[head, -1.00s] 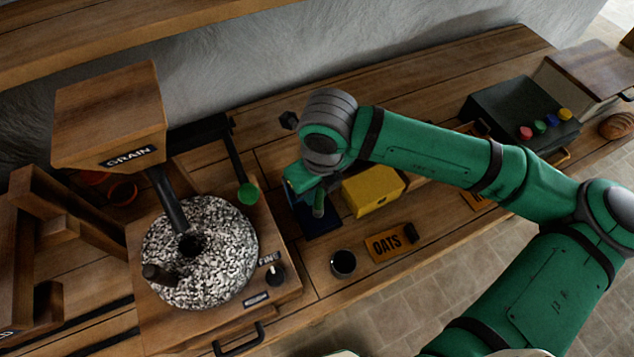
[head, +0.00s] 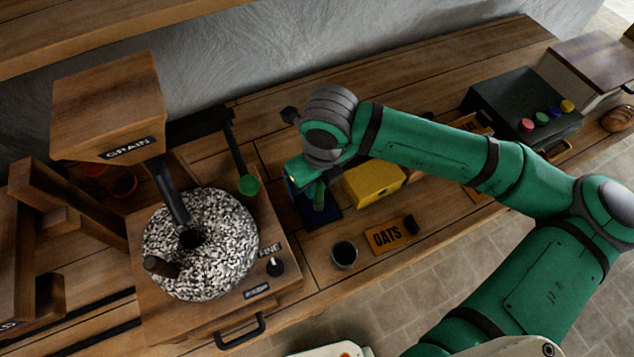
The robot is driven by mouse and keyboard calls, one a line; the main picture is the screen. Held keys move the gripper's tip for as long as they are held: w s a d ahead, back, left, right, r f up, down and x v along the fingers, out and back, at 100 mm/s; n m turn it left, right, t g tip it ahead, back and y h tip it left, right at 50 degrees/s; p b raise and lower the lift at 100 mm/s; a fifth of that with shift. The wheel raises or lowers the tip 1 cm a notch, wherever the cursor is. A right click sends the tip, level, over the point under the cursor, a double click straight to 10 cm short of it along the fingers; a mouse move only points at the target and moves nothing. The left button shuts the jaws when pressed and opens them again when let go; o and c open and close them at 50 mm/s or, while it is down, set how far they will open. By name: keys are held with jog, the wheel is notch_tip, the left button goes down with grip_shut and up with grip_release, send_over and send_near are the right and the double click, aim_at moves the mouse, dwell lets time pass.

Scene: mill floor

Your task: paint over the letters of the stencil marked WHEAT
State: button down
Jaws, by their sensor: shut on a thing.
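No stencil in view can be read as WHEAT. An orange stencil marked OATS (head: 386,236) lies on the bench, right of a cup with dark contents (head: 344,254). Another orange plate (head: 476,193) is partly hidden behind my arm, its marking unreadable. A further orange piece (head: 482,121) shows beyond the arm. My gripper (head: 308,178) points down over a dark blue pad (head: 327,218) and is shut on a small upright green thing (head: 319,196). Its lower end is at or just above the pad; I cannot tell if it touches.
A yellow box (head: 374,184) stands right of my gripper. A grain mill with a speckled stone (head: 205,250) and a wooden hopper (head: 108,105) fills the left. A dark box with coloured knobs (head: 520,110) stands at the right. The bench front right of the OATS stencil is fairly clear.

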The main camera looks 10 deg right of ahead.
jog(key=shift+w+f, duration=0.1)
jog(key=shift+f, duration=0.45)
dwell(0.8)
jog(key=shift+s+f, duration=0.1)
jog(key=shift+s, duration=0.15)
dwell(0.4)
jog(key=shift+w+r, duration=0.15)
jog(key=shift+r, duration=0.65)
jog(key=shift+w+r, duration=0.15)
jog(key=shift+r, duration=0.65)
jog(key=shift+s+d+r, duration=0.1)
jog(key=shift+d+r, duration=0.05)
jog(key=shift+r, duration=0.45)
jog(key=shift+a+r, duration=0.25)
jog(key=shift+r, duration=0.6)
jog(key=shift+s+d+r, duration=0.1)
jog(key=shift+r, duration=0.4)
